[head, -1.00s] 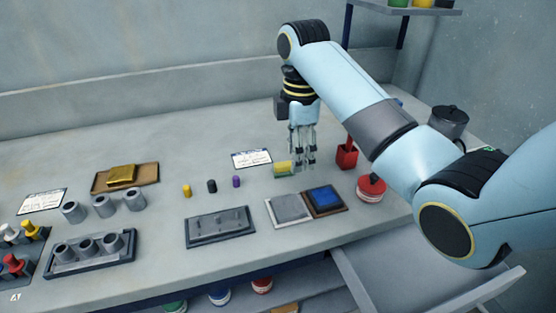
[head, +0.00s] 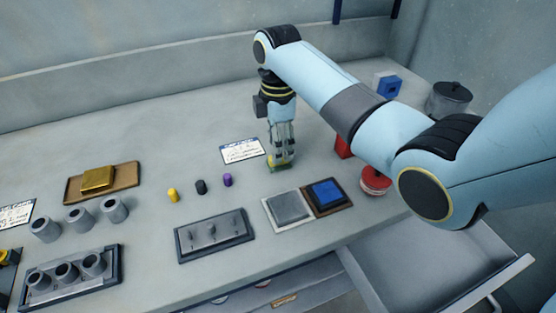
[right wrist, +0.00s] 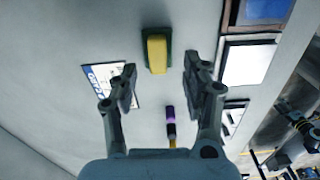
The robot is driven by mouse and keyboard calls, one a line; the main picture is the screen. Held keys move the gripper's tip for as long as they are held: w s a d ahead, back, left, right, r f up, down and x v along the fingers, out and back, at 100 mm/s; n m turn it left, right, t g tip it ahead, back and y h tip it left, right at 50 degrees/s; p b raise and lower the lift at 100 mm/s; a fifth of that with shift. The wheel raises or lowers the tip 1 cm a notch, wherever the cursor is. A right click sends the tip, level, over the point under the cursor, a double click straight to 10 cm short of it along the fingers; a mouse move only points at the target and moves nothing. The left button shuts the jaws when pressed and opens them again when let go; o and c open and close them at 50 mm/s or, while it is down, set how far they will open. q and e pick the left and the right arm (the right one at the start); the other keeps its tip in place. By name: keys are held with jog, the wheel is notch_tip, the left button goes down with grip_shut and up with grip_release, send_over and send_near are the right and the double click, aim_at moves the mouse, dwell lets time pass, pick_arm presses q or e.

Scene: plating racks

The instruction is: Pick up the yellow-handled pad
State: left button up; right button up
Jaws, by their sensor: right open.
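The yellow-handled pad (head: 279,167) lies on the bench, partly hidden behind my right gripper's fingers. In the right wrist view the pad (right wrist: 157,52) shows a yellow block handle on a dark green base, beyond the fingertips and roughly between their lines. My right gripper (head: 282,155) points down over the pad. Its two fingers (right wrist: 160,78) are apart with nothing between them. In the head view I cannot tell whether the fingers touch the pad. My left gripper is not in view.
A white card (head: 241,151) lies left of the pad. A grey pad (head: 287,208) and a blue pad (head: 327,191) sit in front. A red block (head: 343,147) and red-lidded jar (head: 375,180) stand to the right. An open drawer (head: 430,262) juts out below.

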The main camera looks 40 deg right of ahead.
aim_at(284, 165)
jog(key=f, duration=0.4)
jog(key=shift+w+d, duration=0.1)
jog(key=shift+d, duration=0.1)
jog(key=c, duration=0.4)
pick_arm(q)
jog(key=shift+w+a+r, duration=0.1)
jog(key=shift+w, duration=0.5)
pick_arm(e)
grip_shut()
